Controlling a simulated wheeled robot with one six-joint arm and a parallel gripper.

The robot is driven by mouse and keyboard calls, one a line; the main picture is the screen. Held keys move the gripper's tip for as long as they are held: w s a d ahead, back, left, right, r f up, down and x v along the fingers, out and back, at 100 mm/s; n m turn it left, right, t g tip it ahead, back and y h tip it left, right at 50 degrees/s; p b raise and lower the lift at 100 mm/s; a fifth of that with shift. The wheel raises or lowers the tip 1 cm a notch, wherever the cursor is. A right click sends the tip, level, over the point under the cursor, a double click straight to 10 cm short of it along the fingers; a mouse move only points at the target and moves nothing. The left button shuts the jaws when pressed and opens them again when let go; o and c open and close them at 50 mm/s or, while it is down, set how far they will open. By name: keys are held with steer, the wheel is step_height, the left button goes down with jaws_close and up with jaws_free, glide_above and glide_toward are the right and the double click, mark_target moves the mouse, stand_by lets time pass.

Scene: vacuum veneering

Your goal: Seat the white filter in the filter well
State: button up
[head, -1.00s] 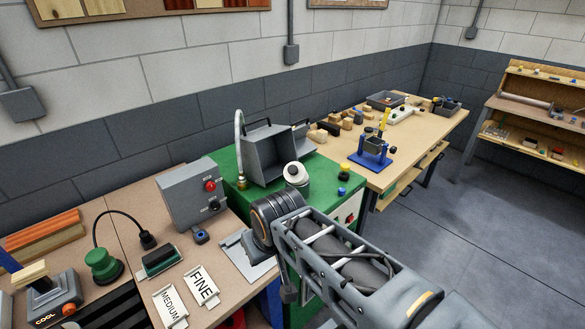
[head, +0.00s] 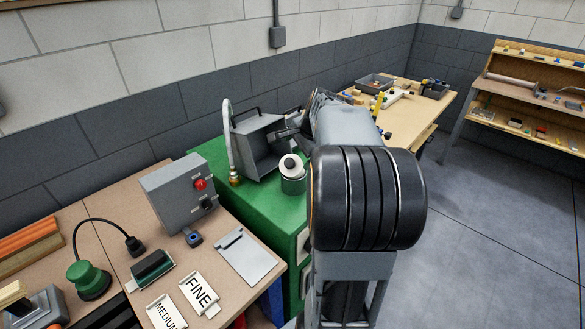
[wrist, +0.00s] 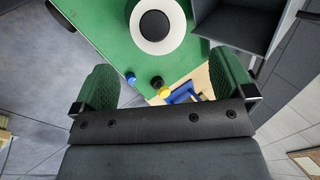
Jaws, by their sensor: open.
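In the wrist view the filter (wrist: 140,40) is a white ring around a black disc, at the top centre. My gripper (wrist: 162,62) is open and empty, its green pads wide apart, with the filter ahead of the gap and not between them. In the head view my arm hides part of the area right of the filter.
A grey open bin (head: 255,150) stands close behind the filter and also shows at right in the wrist view (wrist: 238,22). A control box (head: 178,192) stands at left. The green top (head: 240,208) is partly clear.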

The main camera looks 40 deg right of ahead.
mark_target(291, 156)
steer(key=shift+a+p+x, duration=0.15)
steer(key=shift+p+x, duration=0.25)
steer(key=shift+x, duration=1.8)
steer(key=shift+a+p+x, duration=0.1)
steer(key=shift+p+x, duration=0.25)
steer(key=shift+x, duration=1.85)
steer(key=shift+s, duration=0.1)
steer(key=shift+c, duration=0.4)
steer(key=c, duration=1)
steer(key=shift+r, duration=0.55)
step_height(291, 156, up, 2)
steer(key=shift+r, duration=0.15)
steer(key=s+d+r+b, duration=0.1)
steer(key=s+r, duration=0.2)
steer(key=s, duration=0.1)
steer(key=s+d+r+b, duration=0.1)
steer(key=s+r, duration=0.2)
steer(key=s, duration=0.2)
steer(key=s+d+r+b, duration=0.1)
steer(key=s+r, duration=0.2)
steer(key=s, duration=0.1)
steer(key=shift+s+d+r, duration=0.3)
